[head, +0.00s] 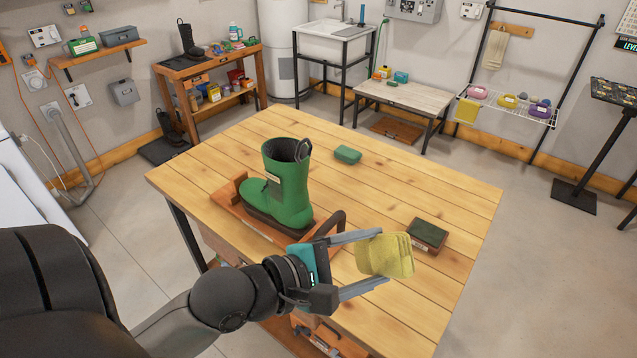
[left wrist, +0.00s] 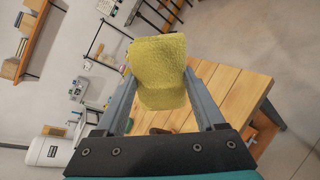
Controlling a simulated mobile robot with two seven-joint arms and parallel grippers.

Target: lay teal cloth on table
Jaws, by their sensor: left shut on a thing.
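My left gripper (head: 384,257) is shut on a folded, fuzzy yellow cloth (head: 393,250), held above the front right part of the wooden table (head: 440,185). The left wrist view shows the yellow cloth (left wrist: 158,60) between the two fingers. I see no cloth that is clearly teal; a small teal item (head: 401,77) on the low back table is too small to tell. A green folded piece or sponge (head: 347,154) lies on the wooden table. My right gripper is not in view.
A green boot (head: 288,192) stands on a wooden holder (head: 228,196) on the table. A dark green-topped block (head: 428,234) lies right of the held cloth. The table's far right is clear. A wire rack (head: 505,108) with colored items stands behind.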

